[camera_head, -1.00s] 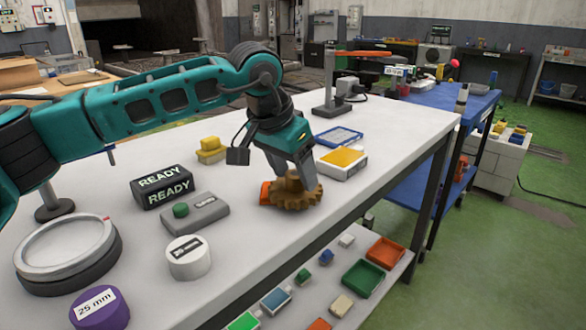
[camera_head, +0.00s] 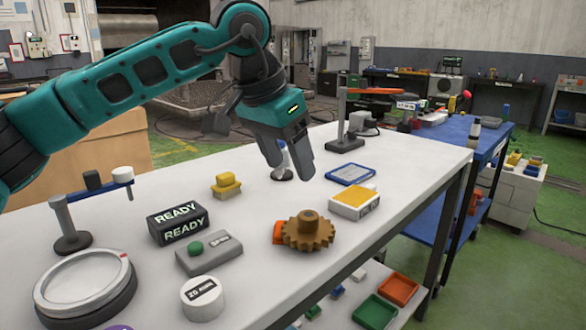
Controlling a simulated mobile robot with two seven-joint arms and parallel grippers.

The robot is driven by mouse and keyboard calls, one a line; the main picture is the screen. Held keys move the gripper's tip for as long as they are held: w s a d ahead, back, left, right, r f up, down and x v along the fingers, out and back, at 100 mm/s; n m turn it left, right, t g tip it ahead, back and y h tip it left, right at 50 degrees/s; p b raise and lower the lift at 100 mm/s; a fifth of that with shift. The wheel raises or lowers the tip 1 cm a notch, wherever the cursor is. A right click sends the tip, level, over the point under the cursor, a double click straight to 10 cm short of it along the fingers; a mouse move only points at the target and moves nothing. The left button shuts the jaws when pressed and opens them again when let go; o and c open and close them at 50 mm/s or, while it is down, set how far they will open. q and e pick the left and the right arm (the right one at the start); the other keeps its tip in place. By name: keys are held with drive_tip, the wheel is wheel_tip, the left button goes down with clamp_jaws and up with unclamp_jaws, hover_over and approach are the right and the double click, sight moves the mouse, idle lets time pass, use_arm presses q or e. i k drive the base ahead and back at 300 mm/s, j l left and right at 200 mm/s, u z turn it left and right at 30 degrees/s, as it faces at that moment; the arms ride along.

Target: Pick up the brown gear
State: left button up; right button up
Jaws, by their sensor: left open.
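The brown gear (camera_head: 309,236) lies flat on the white table, its short hub pointing up. An orange piece (camera_head: 279,232) shows at its left side, partly hidden by the gear. My left gripper (camera_head: 290,160) is open and empty, raised above the table behind the gear in the picture. Its fingers point down and are clear of the gear. My right gripper is not in view.
Near the gear are a yellow-topped white box (camera_head: 353,203), a blue-framed tablet (camera_head: 350,173), a grey box with a green button (camera_head: 208,253) and a black READY sign (camera_head: 177,223). A round ring stand (camera_head: 84,288) is at the front left. Bare table lies right of the gear.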

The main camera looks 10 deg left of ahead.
sight(309, 231)
drive_tip(key=k+l, duration=0.15)
drive_tip(key=k, duration=0.35)
drive_tip(key=k+l, duration=0.2)
drive_tip(key=k, duration=0.3)
